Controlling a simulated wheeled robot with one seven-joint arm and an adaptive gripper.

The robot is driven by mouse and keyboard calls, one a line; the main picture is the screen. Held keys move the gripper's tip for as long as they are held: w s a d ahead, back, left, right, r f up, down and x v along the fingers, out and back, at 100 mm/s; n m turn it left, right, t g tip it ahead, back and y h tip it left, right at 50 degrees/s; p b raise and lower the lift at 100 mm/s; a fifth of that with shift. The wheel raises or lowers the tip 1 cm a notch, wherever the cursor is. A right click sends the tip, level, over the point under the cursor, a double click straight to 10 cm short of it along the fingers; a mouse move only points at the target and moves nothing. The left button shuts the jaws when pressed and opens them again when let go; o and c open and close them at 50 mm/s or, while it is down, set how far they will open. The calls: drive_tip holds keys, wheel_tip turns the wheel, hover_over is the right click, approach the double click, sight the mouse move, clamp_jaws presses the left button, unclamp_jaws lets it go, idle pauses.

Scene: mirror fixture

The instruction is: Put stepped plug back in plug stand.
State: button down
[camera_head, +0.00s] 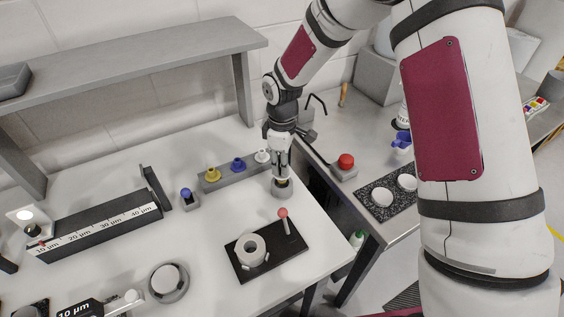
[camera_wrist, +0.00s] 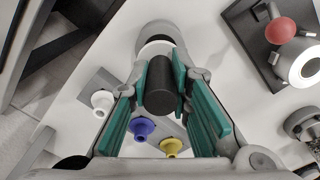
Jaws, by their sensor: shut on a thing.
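My gripper (camera_head: 281,172) points down near the right end of the white table. In the wrist view its teal finger pads (camera_wrist: 163,68) are shut on a black cylinder (camera_wrist: 161,98), which I take to be the handle of the stepped plug. A round grey holder (camera_head: 282,191), which looks like the plug stand, is directly below the fingers. In the wrist view a pale round shape (camera_wrist: 155,32) lies just beyond the black handle. The plug's lower part is hidden, so I cannot tell whether it sits in the stand or just above it.
A grey bar (camera_head: 222,179) with yellow, blue and white knobs stands just left of my gripper. A black plate (camera_head: 281,254) with a white ring and a red-topped peg lies in front. The table's right edge is close; a red button (camera_head: 346,161) is beyond it.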

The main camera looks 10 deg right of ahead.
drive_tip(key=shift+f+b, duration=0.45)
drive_tip(key=shift+f, duration=1.4)
drive_tip(key=c, duration=1.4)
unclamp_jaws()
wheel_tip(320, 180, up, 12)
drive_tip(key=shift+r, duration=0.1)
drive_tip(key=s+d+r+m+t, duration=0.1)
drive_tip(key=s+d+r+m, duration=0.25)
drive_tip(key=r, duration=0.35)
drive_tip(key=s+d+r+m+t, duration=0.1)
drive_tip(key=s+d+r+m, duration=0.2)
drive_tip(key=s+d+r, duration=0.3)
drive_tip(key=s+d+r+m+t, duration=0.1)
drive_tip(key=s+r+m, duration=0.2)
drive_tip(key=s, duration=0.4)
drive_tip(key=s+d+r+m+t+b, duration=0.1)
drive_tip(key=s+d+r+m+t, duration=0.1)
drive_tip(key=s, duration=0.6)
drive_tip(key=shift+d+r+m+t+b, duration=0.3)
drive_tip(key=shift+r+m, duration=0.15)
drive_tip(key=shift+m, duration=0.6)
